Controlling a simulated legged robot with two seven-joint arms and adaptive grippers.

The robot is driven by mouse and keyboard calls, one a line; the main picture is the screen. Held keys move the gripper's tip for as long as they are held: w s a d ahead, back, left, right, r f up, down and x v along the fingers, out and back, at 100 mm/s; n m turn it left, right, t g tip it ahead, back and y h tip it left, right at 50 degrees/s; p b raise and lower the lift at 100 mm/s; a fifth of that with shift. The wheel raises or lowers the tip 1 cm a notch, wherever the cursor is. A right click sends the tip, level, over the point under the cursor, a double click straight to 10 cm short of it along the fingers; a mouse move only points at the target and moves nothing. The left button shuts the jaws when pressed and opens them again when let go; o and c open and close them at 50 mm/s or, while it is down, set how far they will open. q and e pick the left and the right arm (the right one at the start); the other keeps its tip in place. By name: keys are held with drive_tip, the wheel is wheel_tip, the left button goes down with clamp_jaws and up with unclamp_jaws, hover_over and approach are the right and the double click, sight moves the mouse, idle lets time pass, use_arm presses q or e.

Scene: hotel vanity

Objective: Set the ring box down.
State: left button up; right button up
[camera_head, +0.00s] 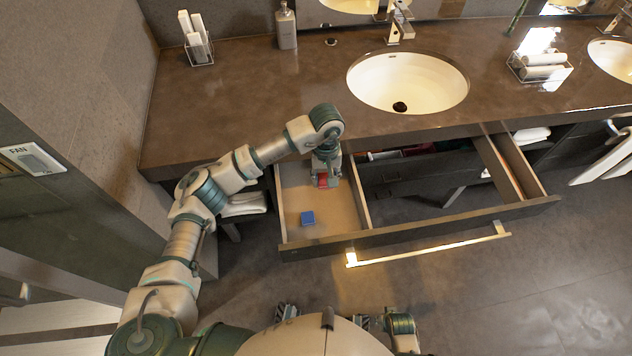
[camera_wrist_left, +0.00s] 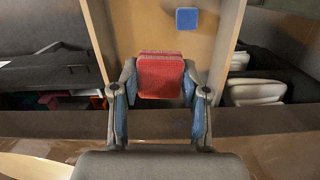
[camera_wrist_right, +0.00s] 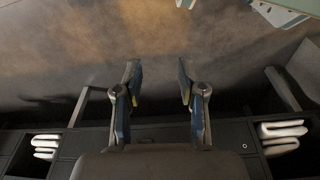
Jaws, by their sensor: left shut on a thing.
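A small red box (camera_head: 323,181), which I take to be the ring box, is between the fingers of my left gripper (camera_head: 325,173). In the left wrist view the red box (camera_wrist_left: 160,76) fills the gap between the left fingers (camera_wrist_left: 160,85), which are shut on it. It is over the left compartment of the open drawer (camera_head: 290,205), towards the counter side. I cannot tell whether it touches the drawer floor. A small blue box (camera_head: 307,218) lies in the same compartment, nearer the front; it also shows in the left wrist view (camera_wrist_left: 187,18). My right gripper (camera_wrist_right: 159,76) is open and empty.
The drawer front with its metal handle (camera_head: 430,249) juts out from the vanity. A divider (camera_head: 358,195) bounds the left compartment on the right. The counter (camera_head: 270,85) above carries a sink (camera_head: 408,75), a soap bottle (camera_head: 286,28) and towel racks. The compartment floor around the blue box is bare.

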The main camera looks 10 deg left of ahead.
use_arm(q)
drive_tip(key=d+f+b, duration=0.4)
drive_tip(key=d+f, duration=0.1)
drive_tip(key=f, duration=0.5)
hover_over(337, 216)
drive_tip(key=shift+n, duration=0.4)
drive_tip(key=f, duration=0.5)
drive_tip(key=shift+w+f+b, duration=0.2)
drive_tip(key=shift+b, duration=0.15)
wheel_tip(337, 216, down, 3)
drive_tip(key=shift+f, duration=0.15)
drive_tip(key=shift+f+b, duration=0.3)
drive_tip(key=shift+f, duration=0.1)
use_arm(e)
drive_tip(key=w+r+t, duration=0.2)
drive_tip(key=w+r, duration=0.1)
drive_tip(key=r, duration=1)
drive_tip(key=shift+a+r, duration=0.15)
drive_tip(key=shift+a, duration=0.25)
drive_tip(key=shift+w, duration=0.2)
use_arm(q)
drive_tip(key=o, duration=1.1)
drive_tip(key=shift+c, duration=0.2)
use_arm(e)
drive_tip(key=shift+w+t+y, duration=0.2)
drive_tip(key=shift+t+y, duration=0.1)
